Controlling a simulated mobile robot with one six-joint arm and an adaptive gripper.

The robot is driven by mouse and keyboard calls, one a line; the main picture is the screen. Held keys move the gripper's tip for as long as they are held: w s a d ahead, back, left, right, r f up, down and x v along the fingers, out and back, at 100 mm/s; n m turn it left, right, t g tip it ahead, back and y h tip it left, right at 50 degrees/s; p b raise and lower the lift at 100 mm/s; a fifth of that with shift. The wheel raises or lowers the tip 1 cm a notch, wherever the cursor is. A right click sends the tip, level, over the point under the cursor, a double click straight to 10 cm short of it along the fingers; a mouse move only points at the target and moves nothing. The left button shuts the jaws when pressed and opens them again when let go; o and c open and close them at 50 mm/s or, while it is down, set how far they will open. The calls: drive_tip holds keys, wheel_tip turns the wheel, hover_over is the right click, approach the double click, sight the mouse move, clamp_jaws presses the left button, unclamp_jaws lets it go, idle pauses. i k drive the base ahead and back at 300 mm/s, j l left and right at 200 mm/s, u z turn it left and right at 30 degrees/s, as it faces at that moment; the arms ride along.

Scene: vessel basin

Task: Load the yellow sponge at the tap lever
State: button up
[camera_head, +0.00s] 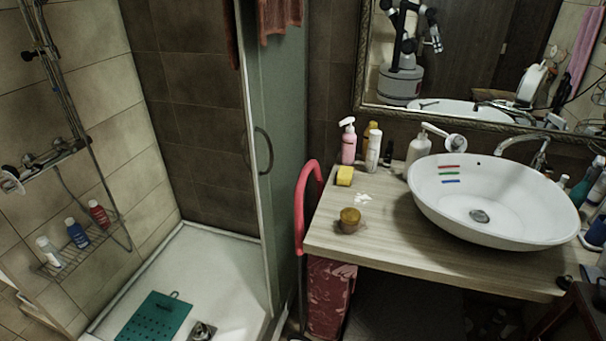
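The yellow sponge (344,176) is a small block on the wooden counter, near its left edge, behind a small amber jar. The chrome tap (527,142) stands behind the right part of the white basin, its spout curving over the rim. Its lever appears to be at the upright end on the right, but it is too small to make out clearly. The sponge and tap are well apart, with the basin between. My gripper is not directly in view. My arm shows small in the mirror, and its finger state cannot be read there.
The white basin (440,215) has red, green and blue stripes inside. Behind the sponge stand a pink pump bottle (348,144) and other bottles. The amber jar (350,218) sits in front. A red curved rail (300,205) rises at the counter's left edge. The front counter strip is clear.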

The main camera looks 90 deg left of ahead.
sight(539, 162)
drive_tip(key=u, duration=2.75)
